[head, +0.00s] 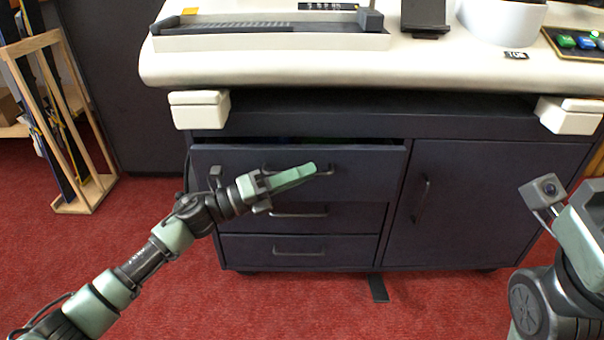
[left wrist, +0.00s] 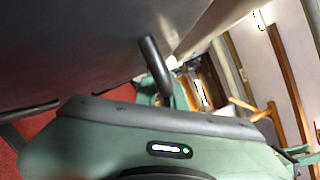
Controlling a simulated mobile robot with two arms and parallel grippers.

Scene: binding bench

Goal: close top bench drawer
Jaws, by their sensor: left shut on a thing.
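The top bench drawer (head: 362,172) is the upper left drawer of the dark cabinet. It stands out a little, with a dark gap along its top edge. My left gripper (head: 303,173) reaches in from the left and is shut on the bar handle (head: 328,172) of this drawer. The gripper covers much of the handle. In the left wrist view the dark handle (left wrist: 152,62) runs down from the drawer front (left wrist: 90,45) behind the green gripper body. My right arm shows at the lower right, but its fingers are out of frame.
Below are a middle drawer (head: 345,217) and a bottom drawer (head: 345,250), both flush. A cabinet door (head: 470,205) is shut on the right. The pale benchtop (head: 300,65) overhangs above. A wooden rack (head: 88,190) stands at the left.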

